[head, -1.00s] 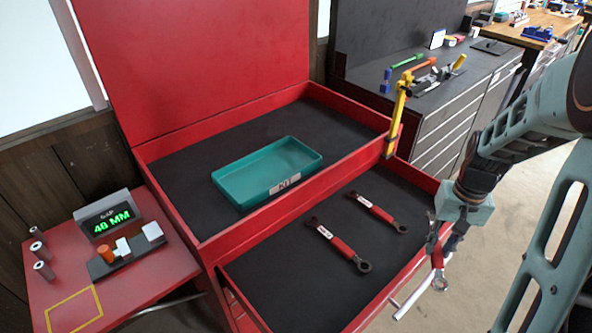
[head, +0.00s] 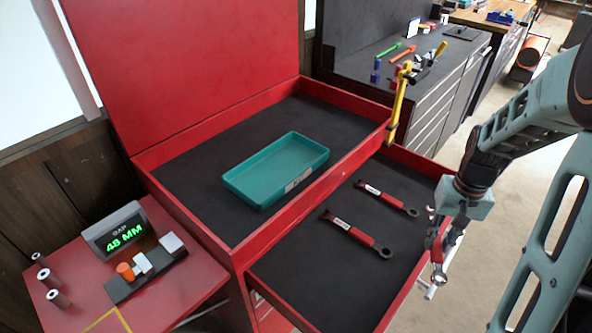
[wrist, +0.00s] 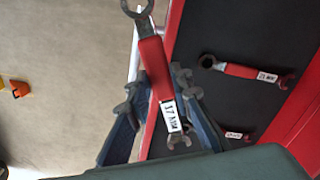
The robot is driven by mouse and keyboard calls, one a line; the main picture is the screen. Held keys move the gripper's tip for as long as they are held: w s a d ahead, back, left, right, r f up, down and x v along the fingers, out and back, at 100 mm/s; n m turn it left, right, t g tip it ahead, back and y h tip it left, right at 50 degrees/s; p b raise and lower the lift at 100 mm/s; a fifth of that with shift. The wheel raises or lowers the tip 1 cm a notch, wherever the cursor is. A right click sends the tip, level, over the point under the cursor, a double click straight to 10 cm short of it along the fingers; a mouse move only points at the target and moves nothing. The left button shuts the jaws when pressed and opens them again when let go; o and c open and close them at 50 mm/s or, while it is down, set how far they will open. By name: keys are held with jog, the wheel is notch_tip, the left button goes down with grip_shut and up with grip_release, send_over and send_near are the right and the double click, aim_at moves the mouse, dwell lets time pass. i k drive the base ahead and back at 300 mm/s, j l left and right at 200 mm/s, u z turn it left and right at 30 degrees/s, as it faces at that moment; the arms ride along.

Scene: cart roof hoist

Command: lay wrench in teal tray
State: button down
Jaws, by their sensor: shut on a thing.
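My gripper (head: 441,232) is shut on a red-handled wrench (head: 437,257) and holds it outside the right edge of the open drawer. In the wrist view the held wrench (wrist: 154,70) runs between the fingers, its ring end pointing away and a white size label near its open end. The teal tray (head: 236,186) lies empty in the cart's top compartment, with a white label on its front wall. Two more red-handled wrenches, one nearer (head: 352,234) and one farther (head: 388,198), lie on the drawer's black liner.
The red cart's raised lid (head: 190,70) stands behind the tray. A yellow post (head: 396,105) rises at the top compartment's right corner. A red side table (head: 75,300) at left carries a display reading 48 MM (head: 118,233). Black liner around the tray is clear.

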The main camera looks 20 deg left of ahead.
aim_at(272, 175)
jog(key=k+j, duration=0.15)
jog(key=j, duration=0.25)
jog(key=k+j+z, duration=0.1)
jog(key=j, duration=0.35)
jog(key=k+j, duration=0.2)
jog(key=j, duration=0.2)
jog(key=z, duration=0.05)
